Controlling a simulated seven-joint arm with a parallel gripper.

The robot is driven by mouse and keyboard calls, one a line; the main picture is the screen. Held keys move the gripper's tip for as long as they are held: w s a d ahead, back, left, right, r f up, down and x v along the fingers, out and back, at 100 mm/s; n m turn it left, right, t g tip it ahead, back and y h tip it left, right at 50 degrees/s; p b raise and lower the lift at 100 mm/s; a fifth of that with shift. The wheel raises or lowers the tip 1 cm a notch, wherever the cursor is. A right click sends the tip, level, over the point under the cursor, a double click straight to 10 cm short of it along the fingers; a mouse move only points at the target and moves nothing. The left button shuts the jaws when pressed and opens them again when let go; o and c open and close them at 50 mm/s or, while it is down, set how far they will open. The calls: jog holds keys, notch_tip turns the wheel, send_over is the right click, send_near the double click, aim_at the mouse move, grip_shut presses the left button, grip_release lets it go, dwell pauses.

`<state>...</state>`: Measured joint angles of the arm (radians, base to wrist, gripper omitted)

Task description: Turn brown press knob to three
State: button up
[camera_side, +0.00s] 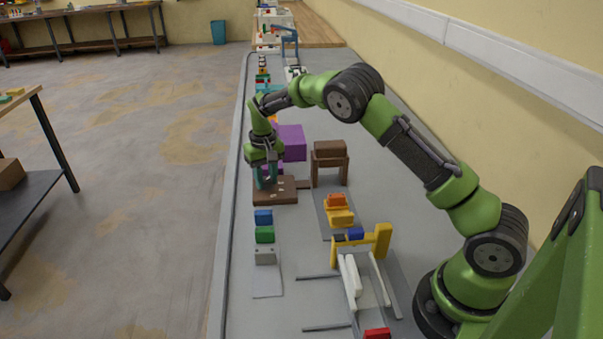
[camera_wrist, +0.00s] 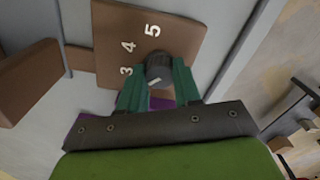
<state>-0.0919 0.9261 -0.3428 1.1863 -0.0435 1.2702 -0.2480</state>
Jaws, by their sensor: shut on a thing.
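The brown base plate (camera_side: 262,197) lies on the grey table, with the brown press frame (camera_side: 331,160) to its right. In the wrist view the plate (camera_wrist: 185,35) shows white numerals 3, 4 and 5 beside a dark grey knob (camera_wrist: 158,68). My gripper (camera_side: 266,181) points down over the plate. In the wrist view its teal fingers (camera_wrist: 158,82) are shut on the knob, one on each side. A short pale mark shows on the knob, but I cannot tell which numeral it points to. Any other numerals are hidden by my gripper.
A purple block (camera_side: 291,142) stands just behind my gripper. Blue (camera_side: 263,217) and green (camera_side: 264,235) blocks are in front of the plate. A yellow frame (camera_side: 382,240) and orange pieces (camera_side: 338,208) stand to the front right.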

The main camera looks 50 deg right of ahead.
aim_at(266, 179)
jog(key=shift+m, duration=2.2)
jog(key=shift+r, duration=0.1)
jog(key=o, duration=1.1)
jog(key=shift+c, duration=0.2)
notch_tip(266, 179, up, 17)
